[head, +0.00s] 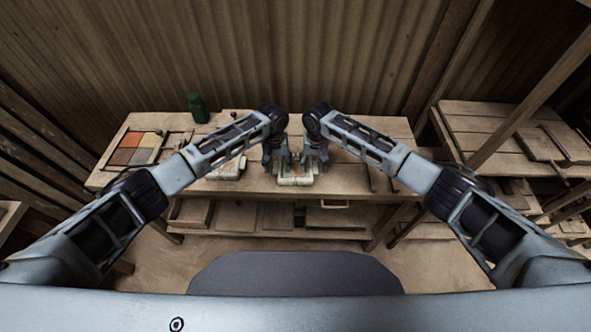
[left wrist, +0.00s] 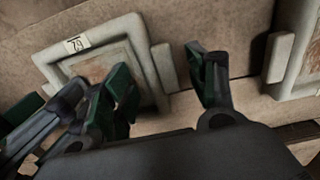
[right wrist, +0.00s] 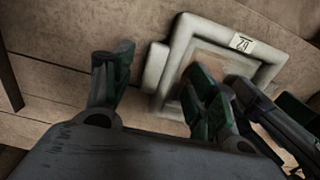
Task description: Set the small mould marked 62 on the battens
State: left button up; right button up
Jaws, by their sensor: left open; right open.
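A small pale mould (head: 296,181) lies on the bench in front of me. Its face carries a small white label, which shows upside down in the left wrist view (left wrist: 77,44) and looks like 62. A lug sticks out on each side. My left gripper (head: 276,160) is open, with its fingers on either side of one lug (left wrist: 163,65). My right gripper (head: 314,160) is open, with its fingers on either side of the other lug (right wrist: 153,66). I cannot tell whether the fingers touch the mould. I cannot make out the battens for certain.
Another pale mould (head: 226,173) lies to the left and shows at the right edge of the left wrist view (left wrist: 282,62). A tray of coloured squares (head: 133,150) and a green bottle (head: 198,108) stand further left. A second bench (head: 480,125) is at right.

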pick_arm(q)
jog(key=shift+f, duration=0.2)
pick_arm(e)
jog(key=shift+f, duration=0.25)
pick_arm(q)
jog(key=shift+c, duration=0.2)
pick_arm(e)
jog(key=shift+c, duration=0.2)
pick_arm(q)
grip_shut()
pick_arm(e)
grip_shut()
